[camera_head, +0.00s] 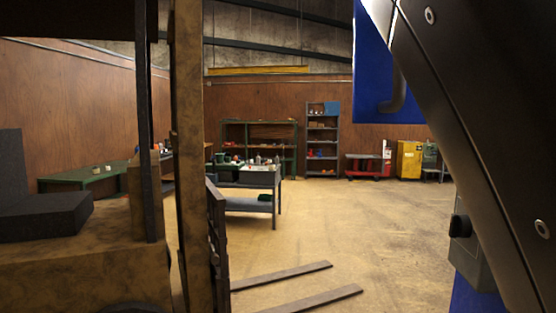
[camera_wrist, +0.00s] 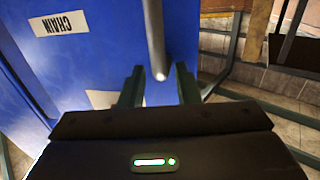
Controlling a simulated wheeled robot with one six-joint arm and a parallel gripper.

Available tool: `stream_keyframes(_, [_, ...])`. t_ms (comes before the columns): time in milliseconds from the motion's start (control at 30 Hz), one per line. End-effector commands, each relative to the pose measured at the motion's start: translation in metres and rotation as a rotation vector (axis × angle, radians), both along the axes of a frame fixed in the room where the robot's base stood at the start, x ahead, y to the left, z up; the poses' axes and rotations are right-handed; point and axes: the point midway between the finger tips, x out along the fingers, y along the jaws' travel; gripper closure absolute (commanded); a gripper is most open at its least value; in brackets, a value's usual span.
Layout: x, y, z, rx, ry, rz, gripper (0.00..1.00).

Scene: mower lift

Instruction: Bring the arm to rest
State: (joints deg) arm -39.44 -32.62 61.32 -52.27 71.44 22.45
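My gripper (camera_wrist: 160,84) shows in the wrist view with its two dark fingers apart, so it is open. A grey bar handle (camera_wrist: 154,38) on a blue panel (camera_wrist: 95,55) comes down from the top edge, and its rounded end lies in line with the gap between the fingers. Neither finger appears to touch it; the depth between them is hard to tell. The panel has a white label reading "CHAIN", upside down. In the head view a blue panel (camera_head: 372,85) with a dark bent handle (camera_head: 398,95) shows at the upper right, beside my dark arm link.
A forklift (camera_head: 100,262) stands close on the left, its forks (camera_head: 300,285) low over the floor. A workbench (camera_head: 255,178), shelves (camera_head: 322,140), a red cart (camera_head: 368,165) and a yellow cabinet (camera_head: 409,159) stand farther back. The middle floor is clear.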

Motion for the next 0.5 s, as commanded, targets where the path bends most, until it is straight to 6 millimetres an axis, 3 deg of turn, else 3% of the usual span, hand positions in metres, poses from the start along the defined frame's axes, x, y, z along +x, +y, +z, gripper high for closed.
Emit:
stream_keyframes(33, [0.000, 0.000, -0.012, 0.000, 0.000, 0.000, 0.71])
stream_keyframes(200, [0.000, 0.000, -0.033, 0.000, 0.001, 0.001, 0.71])
stream_keyframes(500, [0.000, 0.000, -0.046, 0.000, 0.001, 0.001, 0.71])
